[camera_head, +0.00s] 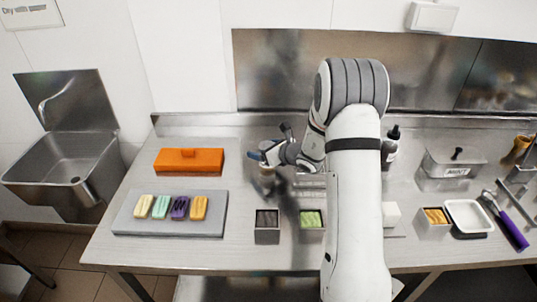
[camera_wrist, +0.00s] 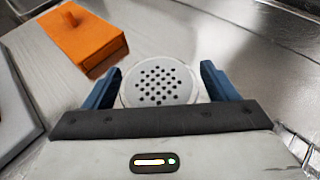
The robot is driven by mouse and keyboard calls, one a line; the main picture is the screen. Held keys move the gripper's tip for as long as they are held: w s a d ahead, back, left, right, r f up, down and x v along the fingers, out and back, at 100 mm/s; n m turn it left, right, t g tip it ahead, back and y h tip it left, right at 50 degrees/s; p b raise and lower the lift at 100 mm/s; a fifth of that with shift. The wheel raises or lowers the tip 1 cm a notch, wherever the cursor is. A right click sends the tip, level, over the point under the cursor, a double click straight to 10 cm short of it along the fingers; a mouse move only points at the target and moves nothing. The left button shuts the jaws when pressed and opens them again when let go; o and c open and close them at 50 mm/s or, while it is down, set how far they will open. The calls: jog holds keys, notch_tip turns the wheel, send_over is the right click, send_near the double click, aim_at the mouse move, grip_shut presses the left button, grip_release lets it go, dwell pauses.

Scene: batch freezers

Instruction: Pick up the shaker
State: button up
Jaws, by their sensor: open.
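The shaker shows in the wrist view as a round pale metal lid with dark holes (camera_wrist: 158,83). It lies between the two blue fingers of my gripper (camera_wrist: 160,88), which are apart on its left and right. The lower part of the shaker is hidden by my gripper body in that view. In the head view my gripper (camera_head: 268,156) is above the steel counter, at the shaker (camera_head: 267,177), which shows only partly beneath it. I cannot tell whether the fingers touch it.
An orange box (camera_head: 189,161) and a grey tray (camera_head: 128,225) with several coloured bars lie to the left. Two small containers, one dark (camera_head: 267,236) and one green-filled (camera_head: 311,231), stand in front. A dark bottle (camera_head: 390,150) and a steel bin (camera_head: 450,172) stand to the right.

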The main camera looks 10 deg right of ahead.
jog(key=shift+c, duration=0.3)
jog(key=c, duration=1)
jog(key=shift+r, duration=0.1)
notch_tip(320, 180, up, 10)
jog(key=shift+f+b, duration=0.1)
jog(key=shift+b, duration=0.5)
jog(key=o, duration=0.4)
jog(key=c, duration=0.4)
